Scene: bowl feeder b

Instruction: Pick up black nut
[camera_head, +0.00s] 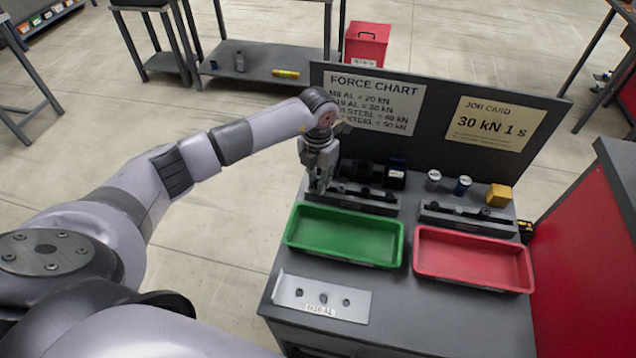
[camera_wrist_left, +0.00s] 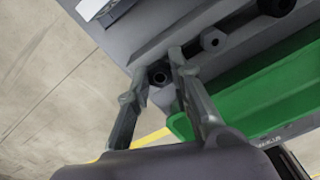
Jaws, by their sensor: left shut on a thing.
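My left gripper (camera_head: 318,189) is over the left end of a dark rack (camera_head: 375,206) behind the green tray. In the left wrist view the gripper (camera_wrist_left: 158,66) is shut on a small black nut (camera_wrist_left: 160,75), whose dark hole faces the camera between the fingertips. Whether the nut is clear of the rack cannot be told. Another dark nut (camera_wrist_left: 213,40) sits on the rack beside the fingers, and a larger round dark part (camera_wrist_left: 275,5) is further along it. My right gripper is not in view.
The green tray (camera_head: 345,255) is close in front of the rack; a red tray (camera_head: 472,281) is to its right. A second rack (camera_head: 447,220), small cans and a yellow block (camera_head: 498,195) stand at the right. An upright chart board (camera_head: 425,148) rises behind. A metal plate (camera_head: 350,301) lies in front.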

